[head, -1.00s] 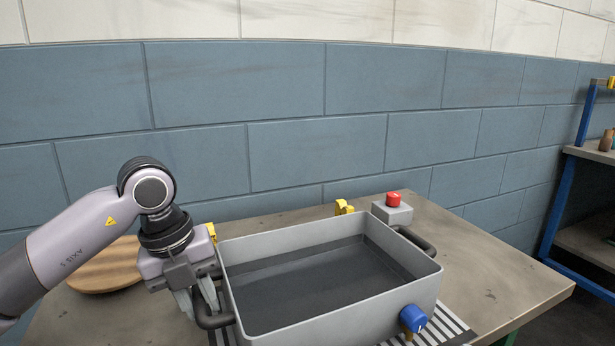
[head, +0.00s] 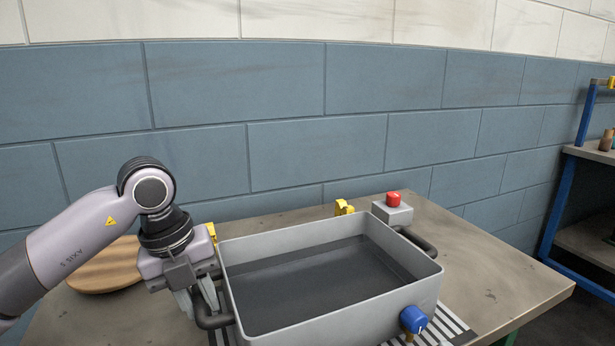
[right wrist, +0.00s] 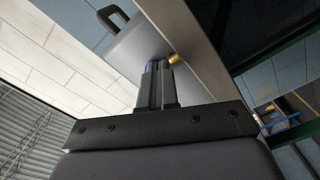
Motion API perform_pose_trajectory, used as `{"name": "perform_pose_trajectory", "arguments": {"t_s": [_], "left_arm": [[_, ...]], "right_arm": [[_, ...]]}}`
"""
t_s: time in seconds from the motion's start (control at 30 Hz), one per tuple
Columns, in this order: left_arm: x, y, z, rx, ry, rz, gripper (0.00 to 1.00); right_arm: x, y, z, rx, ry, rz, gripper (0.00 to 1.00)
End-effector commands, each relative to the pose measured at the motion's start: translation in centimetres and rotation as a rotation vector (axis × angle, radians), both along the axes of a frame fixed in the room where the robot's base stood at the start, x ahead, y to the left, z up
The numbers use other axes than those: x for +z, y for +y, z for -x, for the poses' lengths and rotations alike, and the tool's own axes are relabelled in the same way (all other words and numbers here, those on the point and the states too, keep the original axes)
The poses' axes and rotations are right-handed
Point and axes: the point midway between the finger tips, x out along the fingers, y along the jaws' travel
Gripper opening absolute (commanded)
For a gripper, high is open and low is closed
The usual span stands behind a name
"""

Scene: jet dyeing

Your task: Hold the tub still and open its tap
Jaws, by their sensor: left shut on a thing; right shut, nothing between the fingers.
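The grey tub (head: 330,235) stands on the table, holding dark liquid. It also shows in the right wrist view (right wrist: 140,50). My left gripper (head: 202,303) is shut on the tub's dark left handle (head: 213,321). The tap has a blue knob (head: 413,319) on the tub's front wall near the right corner, with a small brass part below. My right gripper (right wrist: 158,72) is shut and empty, seen only in the right wrist view. Its tips are at the tap, hiding most of the blue knob beside the brass part (right wrist: 174,58); contact cannot be told.
A red button on a grey box (head: 393,208) stands behind the tub's right handle (head: 416,240). A round wooden board (head: 107,268) lies behind my left arm. The table (head: 490,270) is clear at right; a blue-framed shelf (head: 567,190) stands beyond.

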Motion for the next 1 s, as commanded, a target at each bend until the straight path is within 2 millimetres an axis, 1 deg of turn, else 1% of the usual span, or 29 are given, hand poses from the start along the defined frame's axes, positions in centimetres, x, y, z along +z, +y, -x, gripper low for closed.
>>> {"name": "perform_pose_trajectory", "arguments": {"t_s": [0.03,0.2,0.4,1.0], "left_arm": [[0.1,0.0,0.0,-0.004,-0.002,0.000,0.00],[0.1,0.0,0.0,-0.004,-0.002,0.000,0.00],[0.0,0.0,0.0,-0.004,-0.002,0.000,0.00],[0.0,-0.1,0.0,-0.004,-0.001,0.001,0.00]], "right_arm": [[0.1,0.3,-0.6,0.000,-0.004,-0.001,0.00],[0.1,0.9,-2.2,0.000,-0.002,-0.002,0.00],[0.0,1.4,-3.1,0.000,0.000,-0.001,0.00],[0.2,1.6,-3.3,0.001,0.000,-0.001,0.00]]}}
